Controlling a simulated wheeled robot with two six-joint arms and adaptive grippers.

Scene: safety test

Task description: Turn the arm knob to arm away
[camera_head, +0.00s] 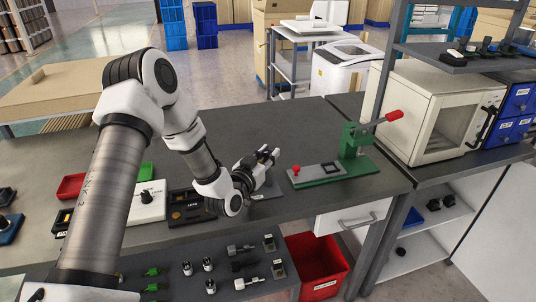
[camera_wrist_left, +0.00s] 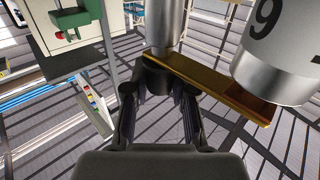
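A white box with a black knob (camera_head: 145,197) on top stands on the dark bench, partly beside my left arm. It is the most knob-like control I see; I cannot read any arm or away marking. My left gripper (camera_head: 270,154) is well to the right of it, above the bench and pointing away to the right. In the left wrist view its two fingers (camera_wrist_left: 157,90) stand apart with no object clearly gripped. A grey cylinder with a dark end (camera_wrist_left: 160,68) shows just beyond the fingertips. My right gripper is out of view.
A dark panel with yellow parts (camera_head: 187,213) lies near my left forearm. A green press with a red handle (camera_head: 355,142) stands right of the gripper. A white microwave-like box (camera_head: 420,110) is farther right. A red bin (camera_head: 318,272) sits below the bench edge.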

